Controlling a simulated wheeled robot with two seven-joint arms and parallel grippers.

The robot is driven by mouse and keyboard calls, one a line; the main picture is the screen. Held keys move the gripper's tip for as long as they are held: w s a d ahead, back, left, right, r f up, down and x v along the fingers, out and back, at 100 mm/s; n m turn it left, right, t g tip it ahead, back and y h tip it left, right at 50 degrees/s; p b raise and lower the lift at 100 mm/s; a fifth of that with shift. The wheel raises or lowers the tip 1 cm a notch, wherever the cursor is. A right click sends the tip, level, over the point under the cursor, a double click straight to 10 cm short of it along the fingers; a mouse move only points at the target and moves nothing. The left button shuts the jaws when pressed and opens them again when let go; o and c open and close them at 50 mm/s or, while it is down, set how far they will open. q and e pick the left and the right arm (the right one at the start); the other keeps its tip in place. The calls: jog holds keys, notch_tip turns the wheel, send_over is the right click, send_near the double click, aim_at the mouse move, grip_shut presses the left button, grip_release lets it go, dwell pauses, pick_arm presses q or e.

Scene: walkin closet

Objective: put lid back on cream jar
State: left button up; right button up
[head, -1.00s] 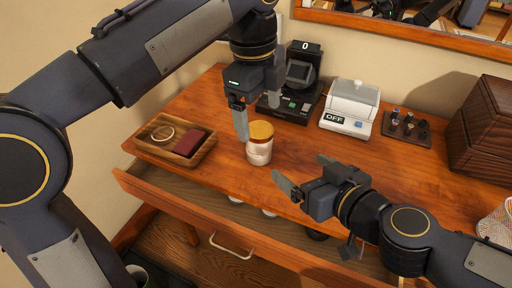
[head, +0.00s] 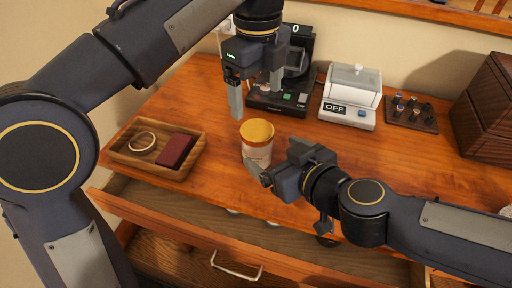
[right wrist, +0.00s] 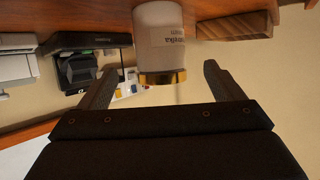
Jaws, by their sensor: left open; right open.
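The cream jar (head: 256,154) stands upright on the wooden tabletop near its front edge, with a pale labelled body. A gold-orange lid (head: 257,131) sits on its top; I cannot tell how tightly. In the right wrist view the jar (right wrist: 160,42) shows upside down, with the gold lid rim (right wrist: 162,78) lowest. My right gripper (right wrist: 160,68) is open, its fingers on either side of the jar in that view. In the head view one right finger overlaps the jar's lower front; contact is unclear. My left gripper (head: 256,104) is open and empty, above and behind the jar.
A wooden tray (head: 122,158) with a ring and dark red block lies left. An open drawer (head: 200,225) juts out in front.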

jog(key=shift+x, duration=3.8)
